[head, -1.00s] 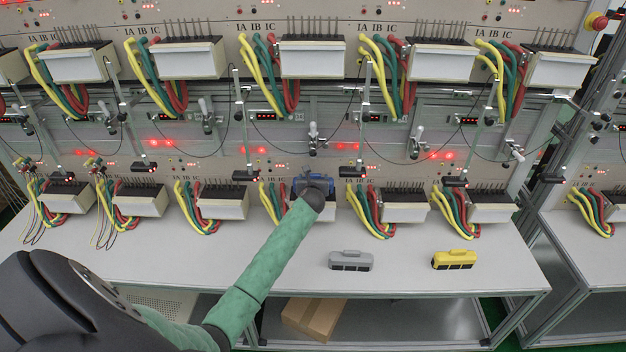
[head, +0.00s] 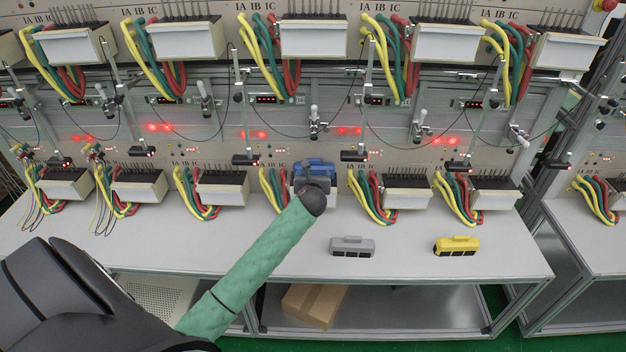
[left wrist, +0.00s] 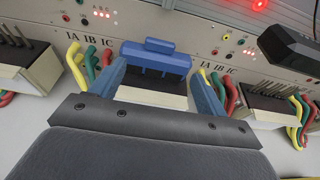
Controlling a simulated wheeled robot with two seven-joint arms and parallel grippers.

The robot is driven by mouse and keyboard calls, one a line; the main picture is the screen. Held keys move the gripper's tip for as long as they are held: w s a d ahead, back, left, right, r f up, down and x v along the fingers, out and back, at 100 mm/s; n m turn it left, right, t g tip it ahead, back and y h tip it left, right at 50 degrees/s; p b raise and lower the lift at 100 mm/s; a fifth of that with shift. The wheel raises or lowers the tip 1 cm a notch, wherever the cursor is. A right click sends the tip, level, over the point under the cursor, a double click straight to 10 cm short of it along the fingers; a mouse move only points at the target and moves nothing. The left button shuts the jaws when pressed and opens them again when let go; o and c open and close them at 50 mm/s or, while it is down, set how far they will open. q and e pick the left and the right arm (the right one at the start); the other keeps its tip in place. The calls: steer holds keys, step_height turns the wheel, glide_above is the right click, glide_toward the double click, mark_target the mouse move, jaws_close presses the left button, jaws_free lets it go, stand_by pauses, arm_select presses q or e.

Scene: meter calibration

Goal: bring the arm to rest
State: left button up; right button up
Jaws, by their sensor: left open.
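A blue meter block (head: 315,167) sits at the middle station of the lower row, against the white terminal box there. In the left wrist view the blue meter (left wrist: 155,58) stands upright on that box (left wrist: 152,97). My left gripper (head: 314,184) is in front of it, with the arm reaching in from the lower left. In the left wrist view its two fingers (left wrist: 160,82) are spread to either side, apart, with nothing held between them. The wrist hides part of the station in the head view. My right gripper is not in view.
A grey meter block (head: 352,246) and a yellow meter block (head: 456,246) stand on the white bench (head: 400,264). Cables, terminal boxes and black scanner heads on posts crowd both sides of my gripper. A cardboard box (head: 314,304) lies on the shelf below.

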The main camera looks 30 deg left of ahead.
arm_select(q)
steer(key=shift+s+d+r, duration=0.2)
steer(key=shift+s+d, duration=0.1)
steer(key=shift+s, duration=0.25)
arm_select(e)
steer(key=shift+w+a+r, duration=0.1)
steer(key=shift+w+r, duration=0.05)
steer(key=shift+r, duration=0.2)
